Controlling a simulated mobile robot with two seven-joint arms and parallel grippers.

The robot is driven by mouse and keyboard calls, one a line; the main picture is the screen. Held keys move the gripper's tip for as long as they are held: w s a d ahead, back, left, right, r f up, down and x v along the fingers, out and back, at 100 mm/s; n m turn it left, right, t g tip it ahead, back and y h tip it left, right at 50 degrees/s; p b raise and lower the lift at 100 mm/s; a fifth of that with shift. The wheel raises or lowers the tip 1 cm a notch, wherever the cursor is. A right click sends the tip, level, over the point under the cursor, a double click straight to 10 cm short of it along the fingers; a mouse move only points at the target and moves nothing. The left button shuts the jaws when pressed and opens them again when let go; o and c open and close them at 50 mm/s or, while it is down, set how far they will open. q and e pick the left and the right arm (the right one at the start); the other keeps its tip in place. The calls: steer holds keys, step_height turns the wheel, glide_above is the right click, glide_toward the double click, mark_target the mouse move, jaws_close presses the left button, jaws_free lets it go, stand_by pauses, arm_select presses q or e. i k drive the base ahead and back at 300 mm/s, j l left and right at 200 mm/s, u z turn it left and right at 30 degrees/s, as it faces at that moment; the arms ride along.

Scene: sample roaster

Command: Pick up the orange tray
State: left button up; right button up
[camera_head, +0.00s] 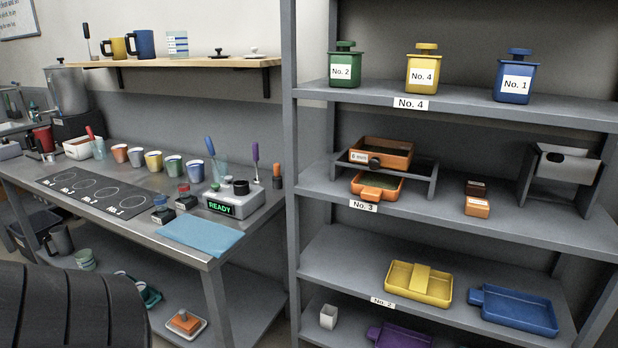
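The orange tray (372,192) sits on the No. 3 shelf of the grey rack, at the shelf's left part. It is low, with a handle at its front, and something dark greenish shows inside it. An orange box (392,160) with a dark round knob and a small label rests in a grey stand (426,180) just above and behind the tray. The box and stand hide part of the tray's back. Neither of my grippers is in view.
Small brown and orange blocks (477,206) stand right of the stand. A yellow tray (405,290) and a blue tray (515,312) lie one shelf lower. A dark ribbed shape fills the lower left corner.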

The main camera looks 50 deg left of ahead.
mark_target(379, 181)
steer(key=u, duration=1.15)
